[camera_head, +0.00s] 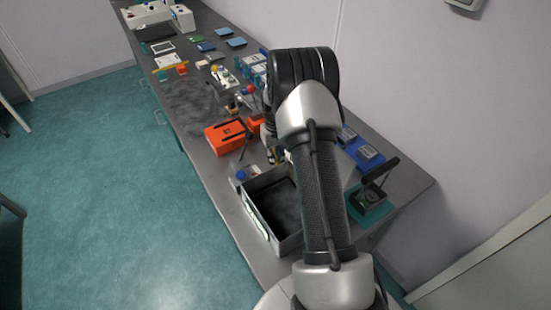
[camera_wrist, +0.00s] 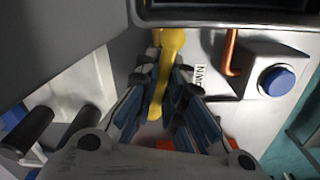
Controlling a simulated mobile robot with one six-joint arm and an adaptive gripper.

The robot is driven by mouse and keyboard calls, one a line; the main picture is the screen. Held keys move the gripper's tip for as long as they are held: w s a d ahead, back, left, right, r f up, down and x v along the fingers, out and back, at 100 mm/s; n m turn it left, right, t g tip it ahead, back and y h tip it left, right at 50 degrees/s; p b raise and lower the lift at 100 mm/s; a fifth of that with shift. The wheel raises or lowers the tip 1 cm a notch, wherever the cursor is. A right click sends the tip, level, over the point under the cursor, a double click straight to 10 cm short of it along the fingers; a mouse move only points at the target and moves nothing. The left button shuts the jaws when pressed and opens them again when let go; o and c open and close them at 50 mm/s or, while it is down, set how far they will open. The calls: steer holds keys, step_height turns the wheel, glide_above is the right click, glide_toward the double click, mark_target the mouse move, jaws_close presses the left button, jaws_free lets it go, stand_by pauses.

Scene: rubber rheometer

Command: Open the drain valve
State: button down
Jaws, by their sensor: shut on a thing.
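In the wrist view a yellow lever (camera_wrist: 172,42) stands against a pale grey panel, and I take it for the drain valve's handle. My gripper (camera_wrist: 168,73) has its two blue-grey fingers on either side of the lever and is shut on it. The lever's lower end shows between the fingers. In the head view my arm covers most of the gripper, and I cannot make out the lever there.
The panel (camera_wrist: 212,85) carries a round blue knob (camera_wrist: 277,80), a bent orange rod (camera_wrist: 231,52) and a small label. In the head view a grey open box (camera_head: 254,221), an orange case (camera_head: 226,136) and a black-handled device (camera_head: 372,198) crowd the bench. The floor is clear.

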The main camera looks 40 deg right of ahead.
steer(key=c, duration=1.7)
jaws_free()
step_height(320, 180, up, 12)
steer(key=shift+r, duration=0.1)
